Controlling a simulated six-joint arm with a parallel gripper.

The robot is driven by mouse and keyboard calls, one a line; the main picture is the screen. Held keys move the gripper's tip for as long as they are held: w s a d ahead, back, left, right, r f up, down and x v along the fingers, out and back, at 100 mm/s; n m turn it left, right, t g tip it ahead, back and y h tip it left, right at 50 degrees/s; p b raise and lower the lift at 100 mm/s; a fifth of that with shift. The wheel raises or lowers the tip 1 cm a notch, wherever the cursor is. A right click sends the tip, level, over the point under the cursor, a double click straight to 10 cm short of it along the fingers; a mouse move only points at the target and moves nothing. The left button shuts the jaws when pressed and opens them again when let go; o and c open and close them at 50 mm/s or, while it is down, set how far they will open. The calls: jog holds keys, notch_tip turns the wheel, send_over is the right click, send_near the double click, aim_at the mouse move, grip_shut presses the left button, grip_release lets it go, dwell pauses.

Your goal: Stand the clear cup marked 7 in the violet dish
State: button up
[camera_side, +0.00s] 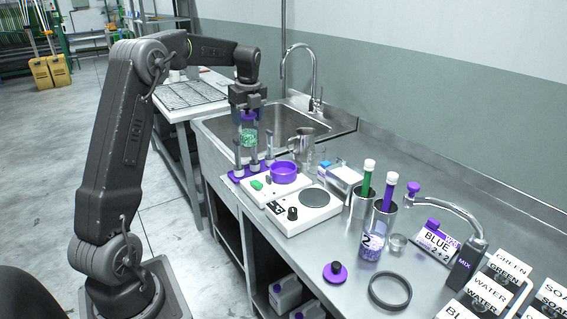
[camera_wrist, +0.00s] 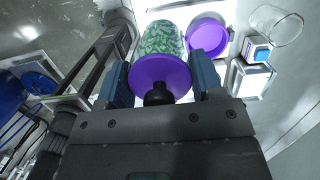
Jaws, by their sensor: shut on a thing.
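My gripper (camera_side: 249,108) is shut on a clear cup (camera_side: 249,137) with green speckled contents and a violet lid. It holds the cup upright near the sink's front edge. In the wrist view the jaws (camera_wrist: 160,82) grip it from both sides, around the lid (camera_wrist: 160,73) with its black knob. No mark 7 is readable on it. The violet dish (camera_side: 284,173) sits on a white device with a green button, to the right of and below the cup. The dish (camera_wrist: 208,34) also shows in the wrist view, to the right of the held cup, apart from it.
A violet stand with grey posts (camera_side: 238,157) is under and around the held cup in the side view.

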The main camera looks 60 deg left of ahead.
jog(key=shift+w+d+f, duration=1)
jog(key=shift+w+f, duration=0.4)
jog(key=shift+f, duration=0.3)
jog(key=shift+w+d+f, duration=1.05)
jog(key=shift+w+f, duration=0.4)
jog(key=shift+f, duration=0.25)
jog(key=shift+w+d+f, duration=1)
jog(key=shift+w+f, duration=0.4)
jog(key=shift+f, duration=0.3)
jog(key=shift+f, duration=0.15)
jog(key=o, duration=1.3)
